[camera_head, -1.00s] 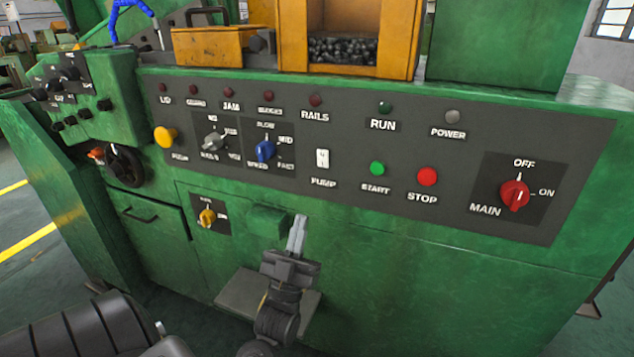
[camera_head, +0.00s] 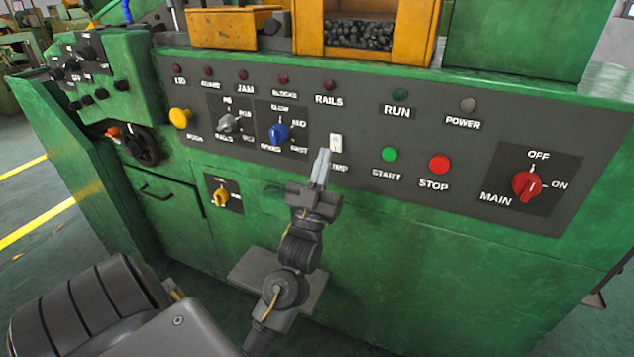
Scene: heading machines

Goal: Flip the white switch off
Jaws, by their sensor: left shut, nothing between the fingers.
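The white switch (camera_head: 336,143) is a small upright rocker on the dark control panel, above the PUMP label. My left gripper (camera_head: 321,168) is shut and empty, with its fingers pointing up. Its fingertips are just below and slightly left of the switch in the picture and cover part of the PUMP label. I cannot tell whether they touch the panel. My right gripper is not in view.
On the panel (camera_head: 460,190), a blue knob (camera_head: 279,134) is left of the switch. A green START button (camera_head: 390,154), a red STOP button (camera_head: 439,164) and a red MAIN knob (camera_head: 526,186) are to its right. A ledge (camera_head: 250,275) juts out below.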

